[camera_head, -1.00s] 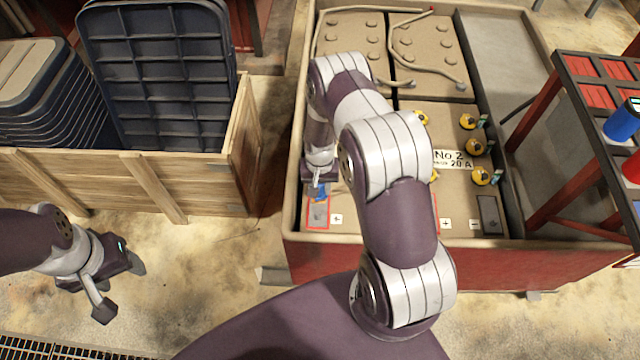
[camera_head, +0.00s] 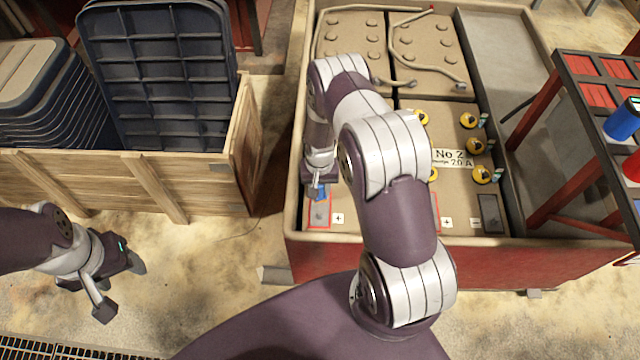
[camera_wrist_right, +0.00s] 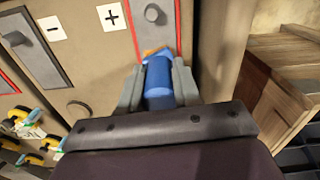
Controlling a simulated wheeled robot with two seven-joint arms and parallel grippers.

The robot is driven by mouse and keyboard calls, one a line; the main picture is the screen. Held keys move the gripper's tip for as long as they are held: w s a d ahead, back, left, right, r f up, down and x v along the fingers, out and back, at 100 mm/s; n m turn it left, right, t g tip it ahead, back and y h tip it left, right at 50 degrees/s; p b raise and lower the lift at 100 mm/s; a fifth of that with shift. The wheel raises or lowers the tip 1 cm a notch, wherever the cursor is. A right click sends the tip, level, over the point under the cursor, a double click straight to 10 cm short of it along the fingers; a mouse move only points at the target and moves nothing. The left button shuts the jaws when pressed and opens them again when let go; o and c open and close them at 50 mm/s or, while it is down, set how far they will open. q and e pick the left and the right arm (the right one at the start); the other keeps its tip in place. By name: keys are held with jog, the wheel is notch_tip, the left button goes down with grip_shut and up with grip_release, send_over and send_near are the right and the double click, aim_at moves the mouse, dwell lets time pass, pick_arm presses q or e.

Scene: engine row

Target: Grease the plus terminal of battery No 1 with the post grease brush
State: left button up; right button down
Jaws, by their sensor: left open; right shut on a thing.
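The post grease brush, with a blue handle (camera_wrist_right: 158,82) and an orange tip (camera_wrist_right: 155,52), is in my right gripper (camera_wrist_right: 157,92), which is shut on the handle. The brush tip is at the near end of the plus terminal (camera_wrist_right: 152,14), a grey plate with a round post and red outline; I cannot tell if they touch. The terminal also shows in the head view (camera_head: 319,215), at the near left corner of the battery box, just below my right gripper (camera_head: 317,190). My right arm hides much of battery No 1. My left gripper (camera_head: 120,287) is open and empty.
Battery No 2, with its label (camera_head: 455,160) and several yellow caps (camera_head: 480,175), is right of my arm. A wooden crate (camera_head: 190,185) with dark trays stands left. A red-and-black rack (camera_head: 545,190) with blue and red items stands right.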

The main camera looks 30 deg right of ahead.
notch_tip(320, 180, up, 3)
jog(key=shift+a+f+p, duration=0.1)
jog(key=shift+f+p, duration=0.05)
jog(key=shift+p, duration=0.6)
jog(key=shift+r+p, duration=0.6)
jog(key=shift+r, duration=0.1)
jog(key=shift+r+p, duration=1.55)
jog(key=shift+r, duration=0.5)
